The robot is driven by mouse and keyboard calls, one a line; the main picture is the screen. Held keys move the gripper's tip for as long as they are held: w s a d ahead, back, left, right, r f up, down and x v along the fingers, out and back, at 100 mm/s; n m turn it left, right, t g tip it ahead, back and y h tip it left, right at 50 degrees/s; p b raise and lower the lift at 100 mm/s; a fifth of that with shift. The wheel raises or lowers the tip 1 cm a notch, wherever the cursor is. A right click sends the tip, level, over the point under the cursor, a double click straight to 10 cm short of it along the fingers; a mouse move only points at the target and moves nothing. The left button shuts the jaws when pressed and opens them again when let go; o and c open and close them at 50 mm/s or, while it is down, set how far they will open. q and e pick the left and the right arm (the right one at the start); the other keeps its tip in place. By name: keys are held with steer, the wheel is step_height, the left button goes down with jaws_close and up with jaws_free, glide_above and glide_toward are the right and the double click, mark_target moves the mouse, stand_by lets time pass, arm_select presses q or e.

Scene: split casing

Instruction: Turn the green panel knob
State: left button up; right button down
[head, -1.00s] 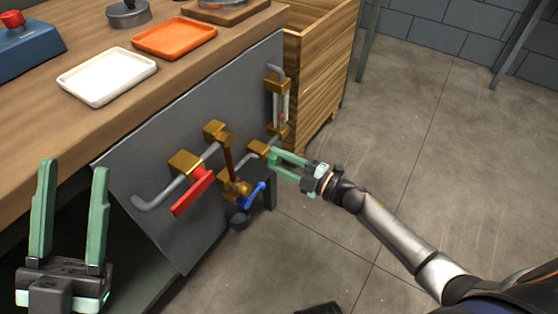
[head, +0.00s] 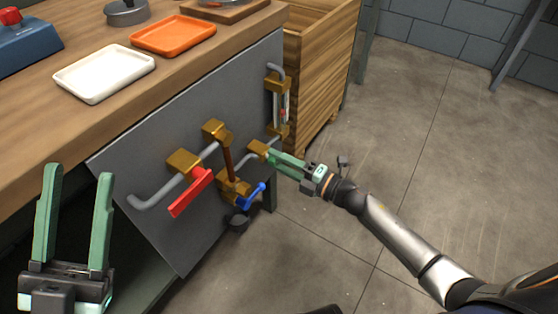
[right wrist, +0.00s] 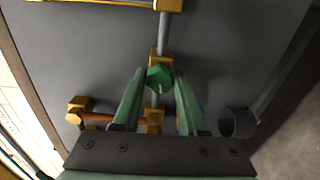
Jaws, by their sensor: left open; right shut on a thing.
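The green panel knob (right wrist: 160,77) shows in the right wrist view, between the fingertips of my right gripper (right wrist: 158,80). It sits on a brass fitting of the pipework on the grey panel (head: 180,240). In the head view my right gripper (head: 277,158) reaches the panel's right part from the right, and its green fingers hide the knob. It is shut on the knob. My left gripper (head: 76,185) is open and empty at the lower left, in front of the bench and apart from the panel.
Beside the knob are a red lever (head: 190,194), a blue handle (head: 251,197), a black round part (head: 237,221) and a gauge tube (head: 283,105). A wooden crate (head: 325,75) stands behind the panel. White (head: 104,74) and orange (head: 173,36) trays lie on the bench. The floor at right is clear.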

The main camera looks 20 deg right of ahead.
steer(key=shift+c, duration=2.2)
jaws_free()
steer(key=p+v, duration=0.2)
steer(key=v, duration=1)
steer(key=shift+s+d+p, duration=0.25)
steer(key=shift+p, duration=0.1)
